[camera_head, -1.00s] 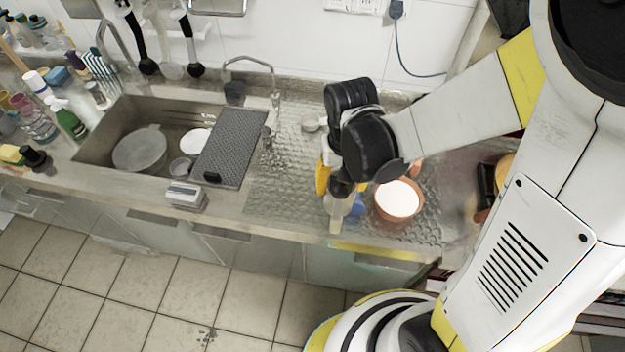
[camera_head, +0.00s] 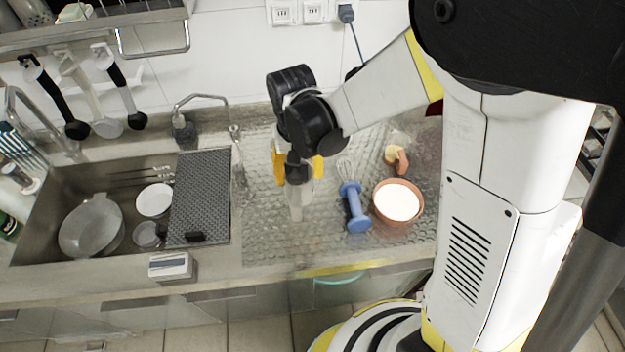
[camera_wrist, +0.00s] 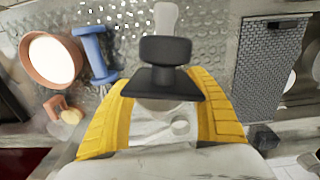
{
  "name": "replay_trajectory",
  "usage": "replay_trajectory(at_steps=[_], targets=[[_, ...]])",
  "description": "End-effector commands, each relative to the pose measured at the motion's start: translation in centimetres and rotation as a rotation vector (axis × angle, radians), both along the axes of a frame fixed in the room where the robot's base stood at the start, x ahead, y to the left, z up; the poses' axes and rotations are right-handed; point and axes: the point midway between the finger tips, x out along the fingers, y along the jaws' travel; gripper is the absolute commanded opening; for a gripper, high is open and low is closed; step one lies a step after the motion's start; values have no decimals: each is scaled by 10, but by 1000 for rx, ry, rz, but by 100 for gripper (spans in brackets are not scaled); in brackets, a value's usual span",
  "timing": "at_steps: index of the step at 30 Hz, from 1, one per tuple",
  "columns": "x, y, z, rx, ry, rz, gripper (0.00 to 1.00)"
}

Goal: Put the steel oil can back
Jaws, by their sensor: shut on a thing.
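The steel oil can (camera_head: 297,189) hangs upright below my gripper (camera_head: 299,172) in the head view, over the left part of the ribbed steel drainboard. It is grey with a paler lower part. My gripper's yellow fingers are shut on it, one on each side. In the wrist view the can's black top (camera_wrist: 165,50) shows between the fingers of my gripper (camera_wrist: 163,115), and much of its body is hidden. I cannot tell whether its base touches the board.
A sink (camera_head: 60,190) with dishes and a dark grey mat (camera_head: 199,195) lie to the left. A tap (camera_head: 200,98) is behind. A grey box (camera_head: 170,266) sits at the front edge.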

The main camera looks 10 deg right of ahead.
Motion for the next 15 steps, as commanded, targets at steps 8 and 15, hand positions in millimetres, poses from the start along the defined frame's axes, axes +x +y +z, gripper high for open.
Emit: replay_trajectory(at_steps=[8,15], targets=[[1,1,0,0,0,1,23],[1,1,-4,0,0,1,23]])
